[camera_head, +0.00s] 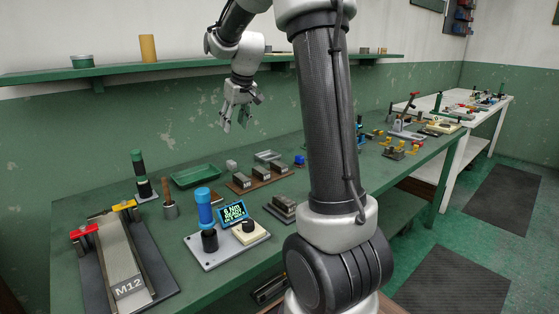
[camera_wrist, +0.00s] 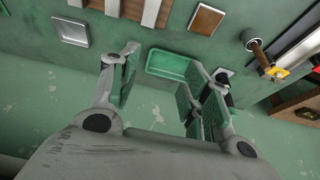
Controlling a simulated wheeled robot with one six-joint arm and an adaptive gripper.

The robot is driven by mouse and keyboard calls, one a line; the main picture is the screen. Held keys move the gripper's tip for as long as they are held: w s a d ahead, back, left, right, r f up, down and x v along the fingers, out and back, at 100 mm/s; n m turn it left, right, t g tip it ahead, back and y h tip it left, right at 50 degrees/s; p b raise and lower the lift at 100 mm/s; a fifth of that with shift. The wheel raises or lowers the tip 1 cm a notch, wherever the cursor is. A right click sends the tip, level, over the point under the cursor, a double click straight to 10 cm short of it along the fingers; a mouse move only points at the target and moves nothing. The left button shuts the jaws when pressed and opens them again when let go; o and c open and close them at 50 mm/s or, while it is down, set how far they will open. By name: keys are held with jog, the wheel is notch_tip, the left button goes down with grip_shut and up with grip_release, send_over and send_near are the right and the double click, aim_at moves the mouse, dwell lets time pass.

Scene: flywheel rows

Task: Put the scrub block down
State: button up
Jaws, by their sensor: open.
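My gripper (camera_head: 238,120) hangs in the air above the back of the green bench, its fingers pointing down. In the wrist view its jaws (camera_wrist: 165,85) are open and I see nothing held between them. The green tray also shows in the wrist view (camera_wrist: 150,69), beyond the fingers, and looks empty.
A brown rack with grey blocks (camera_head: 260,182) and a silver tray (camera_head: 268,156) lie right of the green tray. A wood-handled tool (camera_head: 169,200) and a black-green upright handle (camera_head: 140,170) stand left. A shelf (camera_head: 150,69) runs along the wall behind my gripper.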

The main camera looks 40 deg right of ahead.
jog(key=s+a+r, duration=0.2)
jog(key=s, duration=0.7)
jog(key=s+a+r, duration=0.2)
jog(key=s+a, duration=0.1)
jog(key=s, duration=0.6)
jog(key=s+f, duration=0.2)
jog(key=s, duration=0.5)
jog(key=s+a+f, duration=0.1)
jog(key=s+f, duration=0.1)
jog(key=s, duration=0.6)
jog(key=shift+s+a+f, duration=0.15)
jog(key=shift+s+a, duration=0.1)
jog(key=shift+s, duration=0.05)
